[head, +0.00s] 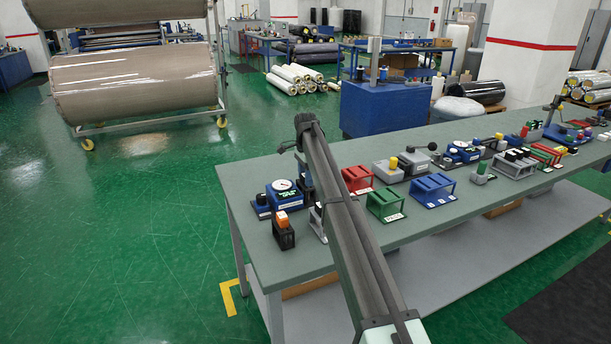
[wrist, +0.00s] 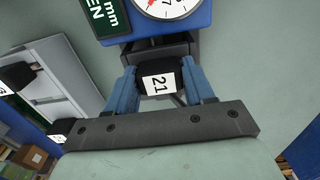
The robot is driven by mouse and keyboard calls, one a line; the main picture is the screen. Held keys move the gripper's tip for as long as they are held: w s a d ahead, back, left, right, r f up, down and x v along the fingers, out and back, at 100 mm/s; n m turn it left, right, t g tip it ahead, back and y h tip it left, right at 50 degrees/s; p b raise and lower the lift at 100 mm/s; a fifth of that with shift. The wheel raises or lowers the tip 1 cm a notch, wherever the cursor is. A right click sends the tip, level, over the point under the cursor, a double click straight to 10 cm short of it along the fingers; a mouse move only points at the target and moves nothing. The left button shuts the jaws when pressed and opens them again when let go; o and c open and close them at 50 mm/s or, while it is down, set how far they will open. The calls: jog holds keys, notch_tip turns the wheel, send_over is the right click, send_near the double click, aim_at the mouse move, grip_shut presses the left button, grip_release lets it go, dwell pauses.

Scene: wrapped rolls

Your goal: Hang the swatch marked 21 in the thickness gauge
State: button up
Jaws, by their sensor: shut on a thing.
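The swatch marked 21 (wrist: 157,83) is a black piece with a white label, held between the blue fingers of my gripper (wrist: 158,70) in the wrist view. The thickness gauge, blue with a white dial, is at the top of the wrist view (wrist: 172,22) and near the bench's left end in the head view (head: 281,193). The swatch is right beside the dark grey part at the gauge's lower edge. I cannot tell whether it touches or is inside it. In the head view my arm hides the gripper and swatch.
A dark holder with an orange-topped piece (head: 283,231) stands in front of the gauge. Red (head: 357,179), green (head: 388,204) and blue (head: 433,188) racks stand to the right, with more devices farther along the bench (head: 300,262). A grey tray-like holder (wrist: 62,75) is at left in the wrist view.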

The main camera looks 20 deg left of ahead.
jog(key=o, duration=1.2)
notch_tip(320, 180, up, 14)
jog(key=shift+f, duration=0.1)
